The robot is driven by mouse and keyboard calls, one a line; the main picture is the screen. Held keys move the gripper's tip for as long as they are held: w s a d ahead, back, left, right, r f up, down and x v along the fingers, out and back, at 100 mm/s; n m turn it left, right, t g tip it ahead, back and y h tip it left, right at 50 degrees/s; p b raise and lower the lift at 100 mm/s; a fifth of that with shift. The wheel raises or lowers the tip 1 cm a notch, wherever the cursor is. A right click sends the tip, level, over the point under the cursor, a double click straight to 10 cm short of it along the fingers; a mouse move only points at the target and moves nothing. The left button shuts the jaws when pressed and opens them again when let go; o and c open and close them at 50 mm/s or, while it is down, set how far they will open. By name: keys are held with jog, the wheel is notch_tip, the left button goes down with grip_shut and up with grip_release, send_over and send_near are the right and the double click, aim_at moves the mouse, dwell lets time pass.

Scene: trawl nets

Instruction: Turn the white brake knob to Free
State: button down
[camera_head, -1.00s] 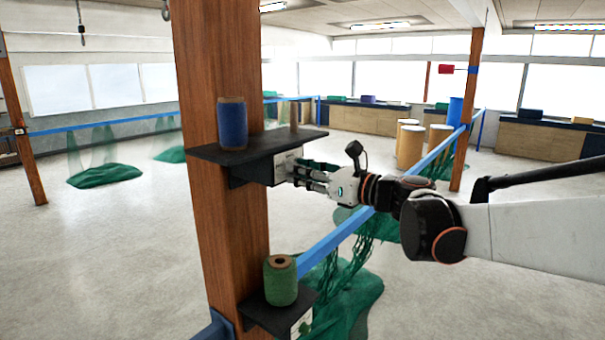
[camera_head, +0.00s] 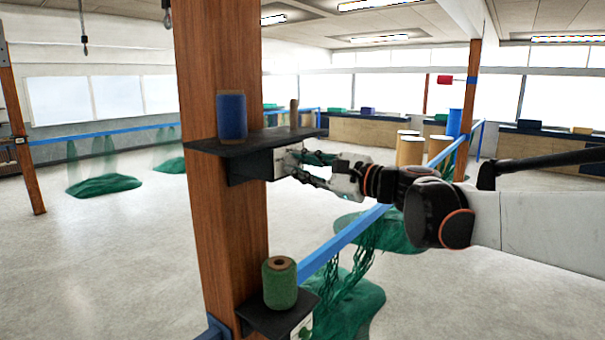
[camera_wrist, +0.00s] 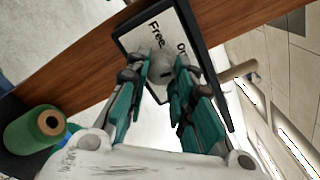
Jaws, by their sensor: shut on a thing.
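The white brake knob (camera_wrist: 160,66) sits on a white panel (camera_wrist: 165,32) with a dark frame, lettered "Free" and, partly covered, "On". My gripper (camera_wrist: 159,76) has its teal-and-grey fingers on both sides of the knob, shut on it. A small dark mark shows on the knob, but I cannot tell which word it points to. In the head view my gripper (camera_head: 300,167) reaches from the right to the panel's face under the upper shelf; the knob is hidden there by the fingers.
The panel is under a dark shelf (camera_head: 215,147) on a wooden post (camera_head: 220,60). A blue spool (camera_head: 232,117) and a wooden peg stand on the shelf. A green spool (camera_head: 280,283) stands on a lower shelf. A blue rail (camera_head: 345,240) with green net runs behind.

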jog(key=n+b, duration=0.2)
jog(key=n, duration=0.5)
jog(key=n+b, duration=0.1)
jog(key=n, duration=0.3)
jog(key=shift+n, duration=1.6)
jog(key=c, duration=1.4)
grip_release()
jog(key=shift+o, duration=0.2)
jog(key=shift+s+d, duration=0.1)
jog(key=shift+d, duration=0.05)
jog(key=v, duration=0.7)
